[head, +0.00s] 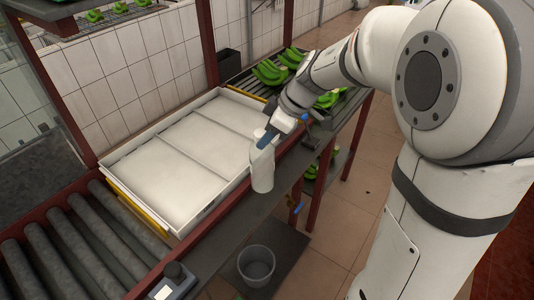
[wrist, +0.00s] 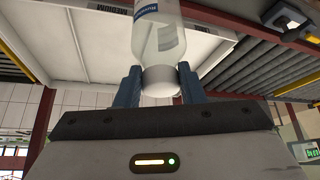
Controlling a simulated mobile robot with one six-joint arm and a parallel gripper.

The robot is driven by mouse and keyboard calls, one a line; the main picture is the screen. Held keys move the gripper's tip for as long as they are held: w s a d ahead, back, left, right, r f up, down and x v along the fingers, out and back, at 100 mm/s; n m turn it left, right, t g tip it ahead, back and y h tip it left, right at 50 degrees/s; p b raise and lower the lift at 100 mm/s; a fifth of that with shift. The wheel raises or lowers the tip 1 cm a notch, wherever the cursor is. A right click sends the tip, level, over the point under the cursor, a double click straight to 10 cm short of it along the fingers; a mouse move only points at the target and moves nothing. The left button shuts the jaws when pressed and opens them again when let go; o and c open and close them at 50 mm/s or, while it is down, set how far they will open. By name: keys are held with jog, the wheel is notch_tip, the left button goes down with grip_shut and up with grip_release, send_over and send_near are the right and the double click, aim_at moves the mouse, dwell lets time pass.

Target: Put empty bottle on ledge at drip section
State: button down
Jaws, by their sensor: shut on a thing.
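A pale bottle (head: 262,170) hangs upright below my gripper (head: 268,138) in the head view, in front of the white tray's near right corner. In the wrist view my gripper (wrist: 158,88) has its blue fingers on either side of the bottle's white cap (wrist: 160,81). The bottle's clear body (wrist: 160,42) and part of a blue-lettered label show beyond the cap, and it looks empty. A narrow dark ledge (head: 222,232) runs along the front, below and beside the bottle. I cannot tell whether the bottle's base touches it.
The white divided tray (head: 150,160) lies behind the bottle. Rollers (head: 75,245) are at left. Green bananas (head: 270,72) lie on a rack at the back right. A grey bucket (head: 256,265) stands on the floor below. A small device (head: 174,282) sits on the ledge's near end.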

aim_at(270, 146)
notch_tip(270, 146, down, 5)
jog(key=shift+a+f+b, duration=0.1)
jog(key=shift+a+b, duration=0.05)
jog(key=shift+b, duration=0.25)
jog(key=shift+s, duration=0.1)
jog(key=c, duration=0.9)
grip_release()
jog(key=shift+c, duration=0.2)
